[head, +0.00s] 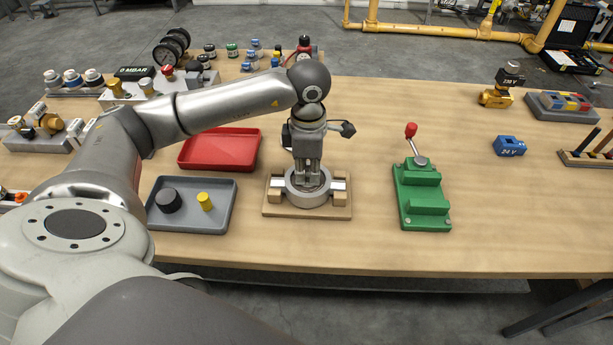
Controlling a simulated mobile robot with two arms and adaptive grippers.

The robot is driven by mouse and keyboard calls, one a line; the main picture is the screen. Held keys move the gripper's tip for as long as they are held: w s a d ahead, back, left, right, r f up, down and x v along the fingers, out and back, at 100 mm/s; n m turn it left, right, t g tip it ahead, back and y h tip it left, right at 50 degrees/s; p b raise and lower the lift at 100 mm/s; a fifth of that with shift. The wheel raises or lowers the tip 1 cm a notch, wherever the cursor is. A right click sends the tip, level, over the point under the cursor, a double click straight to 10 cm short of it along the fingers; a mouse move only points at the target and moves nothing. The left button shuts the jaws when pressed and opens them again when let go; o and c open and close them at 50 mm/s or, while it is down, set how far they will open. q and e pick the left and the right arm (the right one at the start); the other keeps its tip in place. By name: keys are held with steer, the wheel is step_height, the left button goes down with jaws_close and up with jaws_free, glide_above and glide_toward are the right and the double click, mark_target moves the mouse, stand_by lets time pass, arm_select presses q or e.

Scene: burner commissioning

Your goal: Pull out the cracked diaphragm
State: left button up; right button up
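A round grey metal housing (307,198) sits in a holder on a wooden base board (285,210) near the middle of the table's front. My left gripper (311,181) points straight down into the housing's open top. Its fingers are close together, with their tips inside or just above the rim. I cannot make out the cracked diaphragm; the fingers and the rim hide the inside. Whether the fingers grip anything cannot be told. My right gripper is not in view.
Left of the housing are a grey tray (222,218) with a black round part (168,200) and a yellow cylinder (205,201), and an empty red tray (220,150). A green fixture (422,196) with a red-knobbed lever stands to the right. Table between housing and fixture is clear.

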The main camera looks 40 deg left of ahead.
mark_target(308, 174)
arm_select(q)
jaws_close()
steer(key=shift+r+p, duration=0.6)
steer(key=shift+r, duration=0.5)
steer(key=shift+r, duration=0.15)
steer(key=shift+r+p, duration=1.1)
steer(key=shift+r, duration=0.85)
